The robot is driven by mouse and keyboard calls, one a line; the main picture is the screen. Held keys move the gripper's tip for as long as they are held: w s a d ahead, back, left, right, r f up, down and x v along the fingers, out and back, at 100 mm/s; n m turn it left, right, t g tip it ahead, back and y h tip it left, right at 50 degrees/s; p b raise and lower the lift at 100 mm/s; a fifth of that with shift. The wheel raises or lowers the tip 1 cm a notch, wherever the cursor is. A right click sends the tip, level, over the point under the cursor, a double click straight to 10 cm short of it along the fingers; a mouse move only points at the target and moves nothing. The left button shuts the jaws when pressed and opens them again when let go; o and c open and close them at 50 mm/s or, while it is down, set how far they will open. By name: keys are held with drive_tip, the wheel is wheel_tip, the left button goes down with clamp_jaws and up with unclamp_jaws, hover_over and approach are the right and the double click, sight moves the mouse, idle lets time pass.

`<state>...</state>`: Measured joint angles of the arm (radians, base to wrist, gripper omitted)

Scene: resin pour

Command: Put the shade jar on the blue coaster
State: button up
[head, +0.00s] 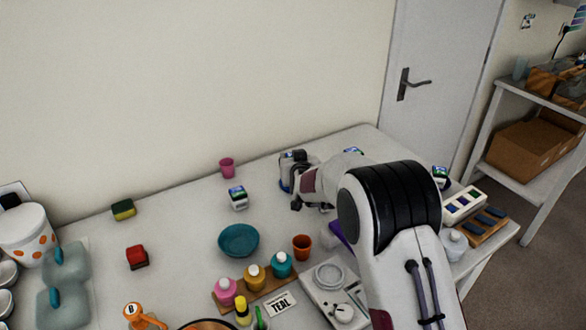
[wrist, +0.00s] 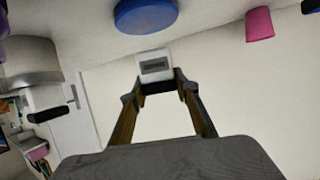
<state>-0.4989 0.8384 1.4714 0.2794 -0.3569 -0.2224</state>
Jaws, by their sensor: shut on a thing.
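In the wrist view, my gripper (wrist: 162,92) is shut on a small white jar (wrist: 155,57) with a dark grey panel on its face. I take this to be the shade jar. The blue coaster (wrist: 146,15) shows as a round disc at the top of the wrist view, apart from the jar in the picture. In the head view, my gripper (head: 297,198) is by the wall at the back of the table. Only a blue edge of the coaster (head: 283,186) shows there, beside my gripper. My arm hides part of this area, and the jar's height above the table is unclear.
A pink cup (head: 227,168) and a small labelled block (head: 237,198) stand left of my gripper. A teal bowl (head: 238,241), an orange cup (head: 302,246) and a wooden rack (head: 240,297) of coloured bottles are nearer the front. Bare tabletop lies around the red block (head: 137,257).

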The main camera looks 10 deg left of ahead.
drive_tip(key=shift+f, duration=1.75)
drive_tip(key=shift+f, duration=0.15)
drive_tip(key=o, duration=1.2)
drive_tip(key=shift+c, duration=0.2)
drive_tip(key=v, duration=1.2)
drive_tip(key=shift+r, duration=0.25)
